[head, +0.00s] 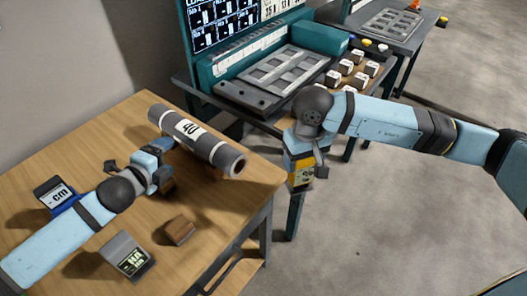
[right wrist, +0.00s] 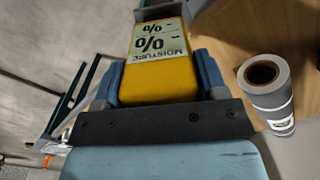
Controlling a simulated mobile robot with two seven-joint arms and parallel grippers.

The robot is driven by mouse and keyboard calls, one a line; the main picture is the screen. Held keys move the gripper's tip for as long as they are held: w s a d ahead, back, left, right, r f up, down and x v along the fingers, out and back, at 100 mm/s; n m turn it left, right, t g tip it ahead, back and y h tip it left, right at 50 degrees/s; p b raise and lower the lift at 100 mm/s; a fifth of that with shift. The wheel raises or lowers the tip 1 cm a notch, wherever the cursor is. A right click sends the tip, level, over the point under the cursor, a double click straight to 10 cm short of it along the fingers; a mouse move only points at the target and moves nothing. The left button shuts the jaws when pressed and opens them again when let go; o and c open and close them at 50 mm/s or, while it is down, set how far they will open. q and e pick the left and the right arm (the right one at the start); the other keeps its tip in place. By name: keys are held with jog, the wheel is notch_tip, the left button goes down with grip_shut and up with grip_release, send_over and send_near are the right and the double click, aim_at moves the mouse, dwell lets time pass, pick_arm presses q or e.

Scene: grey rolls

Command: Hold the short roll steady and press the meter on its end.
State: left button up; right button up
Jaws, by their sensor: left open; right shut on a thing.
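A grey roll (head: 215,150) with a white label reading "40" lies on the wooden table, its open end facing right and toward me. In the right wrist view the roll (right wrist: 270,95) is at the right, its hollow end showing. My left gripper (head: 168,163) is open beside the roll's near side, toward its left half; whether it touches the roll I cannot tell. My right gripper (head: 303,172) is shut on the yellow meter, marked "MOISTURE %" in the right wrist view (right wrist: 158,65). The meter (head: 301,177) is held right of the roll's open end, apart from it.
A blue "cm" device (head: 57,196), a grey device with a dark screen (head: 128,256) and a brown block (head: 180,231) are on the wooden table (head: 120,130). Behind stands a teal console (head: 240,70) with several labelled blocks beside it.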

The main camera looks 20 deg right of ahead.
aim_at(186, 142)
pick_arm(q)
jog(key=x, duration=1.2)
jog(key=shift+w, duration=0.1)
pick_arm(e)
jog(key=w+a+r+n, duration=0.3)
jog(key=a+r, duration=0.4)
jog(key=r, duration=0.2)
jog(key=w+a+r+n, duration=0.3)
jog(key=w+a+r, duration=0.1)
jog(key=a+r, duration=0.3)
notch_tip(186, 142, up, 2)
jog(key=shift+w+r+n, duration=0.1)
jog(key=shift+w+n, duration=0.1)
jog(key=shift+n, duration=0.2)
jog(key=shift+a, duration=0.1)
